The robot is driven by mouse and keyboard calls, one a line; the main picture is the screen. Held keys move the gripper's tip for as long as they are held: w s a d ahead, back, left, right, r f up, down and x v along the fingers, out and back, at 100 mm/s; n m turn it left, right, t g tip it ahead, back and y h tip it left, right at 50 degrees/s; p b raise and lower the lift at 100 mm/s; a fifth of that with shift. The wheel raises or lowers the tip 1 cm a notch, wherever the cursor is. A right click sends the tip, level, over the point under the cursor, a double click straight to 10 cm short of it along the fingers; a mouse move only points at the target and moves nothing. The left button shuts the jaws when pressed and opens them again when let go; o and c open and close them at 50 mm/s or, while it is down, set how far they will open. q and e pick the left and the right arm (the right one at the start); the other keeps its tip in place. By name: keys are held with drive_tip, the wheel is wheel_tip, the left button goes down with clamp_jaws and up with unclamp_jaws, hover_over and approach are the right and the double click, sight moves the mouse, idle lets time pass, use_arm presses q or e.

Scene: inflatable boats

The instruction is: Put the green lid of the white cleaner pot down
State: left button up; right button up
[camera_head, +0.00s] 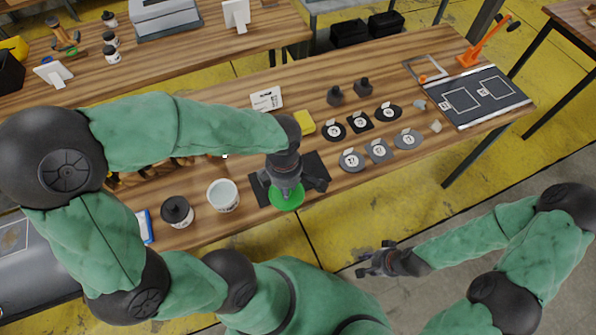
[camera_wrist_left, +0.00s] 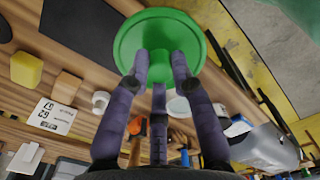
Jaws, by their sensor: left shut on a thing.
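The round green lid (camera_head: 287,198) is in my left gripper (camera_head: 287,186), over the front part of a dark mat (camera_head: 262,191) near the table's front edge. In the left wrist view the fingers (camera_wrist_left: 160,62) close on the middle of the lid (camera_wrist_left: 150,22). Whether the lid touches the mat or hangs above it I cannot tell. The white pot (camera_head: 223,197) stands uncovered on the table, left of the lid. My right gripper (camera_head: 374,262) is open and empty, over the floor in front of the table.
A black-lidded pot (camera_head: 177,212) stands left of the white pot. A yellow block (camera_head: 304,123) and a white card (camera_head: 266,99) lie behind the mat. Several dark discs (camera_head: 351,160) with labels lie to the right. A dark board (camera_head: 484,95) is at the right end.

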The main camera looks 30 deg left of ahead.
use_arm(q)
drive_tip(key=w+a+f+b, duration=0.1)
drive_tip(key=w+f, duration=0.1)
drive_tip(key=w, duration=0.1)
drive_tip(key=w+a+f+b, duration=0.1)
drive_tip(key=w+a+f, duration=0.1)
drive_tip(key=w+f, duration=0.1)
drive_tip(key=w+a+f, duration=0.1)
drive_tip(key=w+f, duration=0.2)
drive_tip(key=w, duration=0.1)
drive_tip(key=shift+a+f+b, duration=0.15)
drive_tip(key=shift+a+b, duration=0.15)
drive_tip(key=shift+b, duration=0.1)
drive_tip(key=shift+w+a+f+b, duration=0.15)
drive_tip(key=shift+f+b, duration=0.2)
drive_tip(key=shift+f, duration=0.6)
drive_tip(key=shift+w+f+b, duration=0.1)
drive_tip(key=shift+f+b, duration=0.25)
drive_tip(key=shift+f, duration=0.6)
drive_tip(key=shift+r, duration=0.1)
drive_tip(key=o, duration=0.9)
